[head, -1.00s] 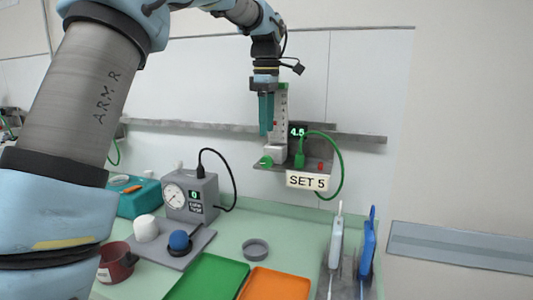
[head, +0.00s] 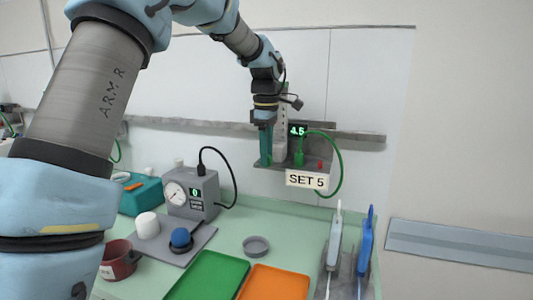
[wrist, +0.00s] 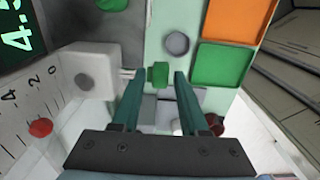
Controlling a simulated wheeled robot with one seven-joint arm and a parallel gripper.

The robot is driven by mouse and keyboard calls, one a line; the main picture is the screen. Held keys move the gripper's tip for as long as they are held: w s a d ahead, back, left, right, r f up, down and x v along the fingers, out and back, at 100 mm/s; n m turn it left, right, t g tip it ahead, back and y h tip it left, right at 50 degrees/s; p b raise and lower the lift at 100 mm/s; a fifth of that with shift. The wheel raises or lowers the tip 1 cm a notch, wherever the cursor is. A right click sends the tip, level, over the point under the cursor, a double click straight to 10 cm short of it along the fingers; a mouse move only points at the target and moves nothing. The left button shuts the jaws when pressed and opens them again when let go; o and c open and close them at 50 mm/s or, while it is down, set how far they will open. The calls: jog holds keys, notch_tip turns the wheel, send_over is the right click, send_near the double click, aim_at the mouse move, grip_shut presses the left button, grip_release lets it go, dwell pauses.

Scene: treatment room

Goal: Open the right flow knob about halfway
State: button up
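The green flow knob (wrist: 161,72) shows in the wrist view, joined by a thin stem to the white block (wrist: 90,78) of the flow meter. My open gripper (wrist: 159,76) has one fingertip on each side of the knob, with small gaps visible; how deep the knob sits between them is unclear. In the head view my gripper (head: 265,162) points down at the left of the flow meter (head: 281,140) and mostly hides the knob. The scale in the wrist view has a red float (wrist: 40,127). The green display (head: 298,130) appears to read 4.5; the label says SET 5 (head: 306,180).
A green plug and hose (head: 300,158) sit right of the flow meter, near a red button (head: 320,164). Below, the counter holds a gauge box (head: 190,195), a grey ring (head: 256,246), a green tray (head: 208,276) and an orange tray (head: 274,284).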

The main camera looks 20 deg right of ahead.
grip_shut()
dwell(0.4)
jog(key=shift+w+a+f+g+h+p, duration=0.1)
jog(key=shift+a+g+h+p, duration=0.1)
jog(key=shift+g+h+p, duration=0.3)
jog(key=shift+w+a+f+g+h+p, duration=0.15)
jog(key=shift+g+h+p, duration=0.1)
jog(key=shift+g+h, duration=0.45)
jog(key=shift+w+a+f+g+h+p, duration=0.15)
jog(key=shift+g+h+p, duration=0.15)
jog(key=shift+g+h, duration=0.45)
jog(key=shift+a+g+h+p, duration=0.1)
jog(key=shift+g+h+p, duration=0.2)
jog(key=shift+g+h, duration=0.4)
jog(key=shift+o, duration=1.2)
grip_release()
jog(key=shift+h, duration=0.25)
jog(key=shift+w, duration=0.1)
